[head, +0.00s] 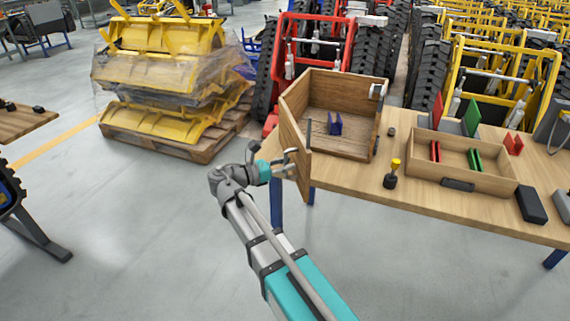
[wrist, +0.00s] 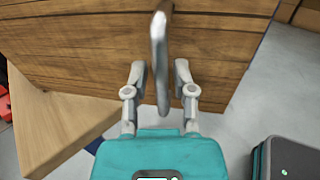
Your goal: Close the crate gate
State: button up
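The wooden crate (head: 348,87) stands at the left end of the workbench, its front open towards me. Its gate (head: 293,140) is a plank panel at the crate's left front, swung outward past the bench edge. In the wrist view the gate (wrist: 90,50) fills the upper part, with a grey bar handle (wrist: 160,55) standing out from it. My gripper (head: 287,164) is at the gate's outer face. In the wrist view my gripper (wrist: 158,82) is open, one finger on each side of the handle, with gaps between.
A blue part (head: 335,124) lies inside the crate. A grey latch piece (head: 377,91) is on its right wall.

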grip_shut()
jog(key=shift+a, duration=0.1)
jog(key=shift+d+t, duration=0.25)
jog(key=shift+t, duration=0.05)
